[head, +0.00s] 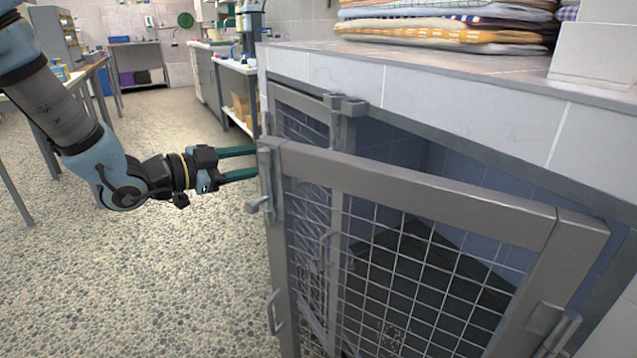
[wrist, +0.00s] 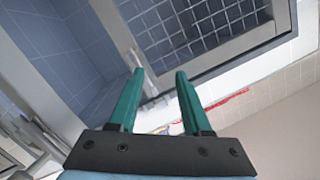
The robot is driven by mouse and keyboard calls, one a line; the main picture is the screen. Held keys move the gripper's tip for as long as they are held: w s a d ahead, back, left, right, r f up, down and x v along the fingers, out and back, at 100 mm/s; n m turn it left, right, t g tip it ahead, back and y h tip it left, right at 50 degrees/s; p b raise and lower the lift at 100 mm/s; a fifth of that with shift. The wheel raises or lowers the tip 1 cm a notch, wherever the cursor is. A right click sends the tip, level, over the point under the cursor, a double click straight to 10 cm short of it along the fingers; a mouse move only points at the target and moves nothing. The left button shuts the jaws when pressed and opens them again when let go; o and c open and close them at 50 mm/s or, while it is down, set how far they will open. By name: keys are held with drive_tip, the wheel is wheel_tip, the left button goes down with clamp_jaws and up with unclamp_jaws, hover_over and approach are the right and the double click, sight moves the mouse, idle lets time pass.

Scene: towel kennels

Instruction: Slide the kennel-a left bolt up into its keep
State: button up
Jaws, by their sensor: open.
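A grey metal mesh door (head: 420,190) stands swung out from the tiled kennel block. A bolt (head: 267,180) with a small side knob (head: 258,205) is mounted upright on this door's left edge, near the top corner. Two small grey metal brackets, which look like keeps (head: 345,105), sit under the block's top edge, behind the door. My gripper (head: 258,163) is open and empty, with its teal fingers level and pointing right at the bolt's upper part. I cannot tell whether they touch it. In the wrist view the open fingers (wrist: 160,73) point towards a mesh door (wrist: 200,25).
A second mesh door (head: 300,125) is behind on the left. Folded towels (head: 445,30) lie on the kennel top. A pull handle (head: 273,312) sits low on the near door's left edge. The pebbled floor (head: 150,270) to the left is clear.

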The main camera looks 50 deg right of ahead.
drive_tip(key=s+d+g, duration=0.1)
drive_tip(key=s+d, duration=0.1)
drive_tip(key=d, duration=0.1)
drive_tip(key=s+d+m+g, duration=0.1)
drive_tip(key=s+d, duration=0.2)
drive_tip(key=d, duration=0.1)
drive_tip(key=s+d+m+g, duration=0.1)
drive_tip(key=s+d, duration=0.2)
drive_tip(key=d, duration=0.1)
drive_tip(key=shift+s+r, duration=0.1)
drive_tip(key=shift+r, duration=0.05)
clamp_jaws()
idle(1.3)
